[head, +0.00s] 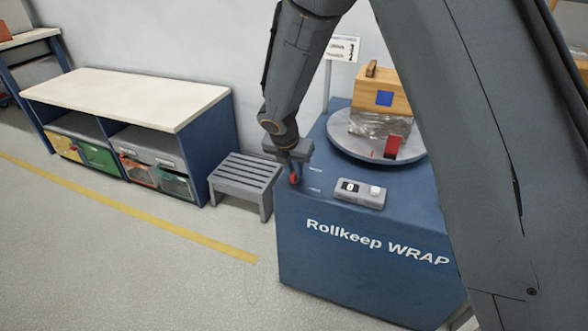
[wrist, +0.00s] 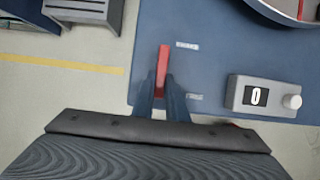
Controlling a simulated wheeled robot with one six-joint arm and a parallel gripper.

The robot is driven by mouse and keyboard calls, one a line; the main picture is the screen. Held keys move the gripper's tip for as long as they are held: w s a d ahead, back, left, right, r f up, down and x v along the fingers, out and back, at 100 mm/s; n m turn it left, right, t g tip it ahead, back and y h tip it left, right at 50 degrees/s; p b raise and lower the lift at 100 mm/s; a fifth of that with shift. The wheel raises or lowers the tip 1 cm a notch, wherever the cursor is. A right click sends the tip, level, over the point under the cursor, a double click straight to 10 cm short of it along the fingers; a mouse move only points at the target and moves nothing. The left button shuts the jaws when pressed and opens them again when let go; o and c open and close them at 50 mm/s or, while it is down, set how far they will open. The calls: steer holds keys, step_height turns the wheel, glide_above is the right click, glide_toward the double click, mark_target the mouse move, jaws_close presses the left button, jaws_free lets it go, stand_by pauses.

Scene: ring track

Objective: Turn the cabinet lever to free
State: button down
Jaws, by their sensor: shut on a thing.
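The red lever (head: 295,178) is on the top of the blue cabinet (head: 300,235), near its left edge. It also shows in the wrist view (wrist: 163,62), its red bar running up the picture beside two small white labels. The labels are too blurred to read with certainty. My gripper (head: 294,170) is shut on the lever from above. In the wrist view its two dark fingers (wrist: 163,88) sit on either side of the lever's lower part, which they partly hide.
A grey control box (head: 360,193) with a 0 display and knob sits right of the lever. Behind is a round turntable (head: 345,148) bearing a wrapped wooden box (head: 392,92). A grey slatted stool (head: 243,178) stands close left. A white-topped bench (head: 125,95) is further left.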

steer(key=shift+m, duration=0.3)
steer(key=m+h+p, duration=0.1)
steer(key=m+p, duration=0.1)
steer(key=m, duration=0.1)
steer(key=shift+g, duration=0.4)
steer(key=m, duration=0.2)
steer(key=m+g+h+p, duration=0.1)
steer(key=m, duration=0.2)
steer(key=shift+w+a+g, duration=0.1)
steer(key=shift+g, duration=0.2)
steer(key=m, duration=0.2)
steer(key=m+g+h, duration=0.1)
steer(key=m, duration=0.1)
steer(key=shift+m+g, duration=0.3)
steer(key=shift+w+m+g, duration=0.1)
steer(key=shift+m+g, duration=0.8)
steer(key=shift+m, duration=1.4)
steer(key=c, duration=1.8)
jaws_free()
steer(key=shift+o, duration=0.2)
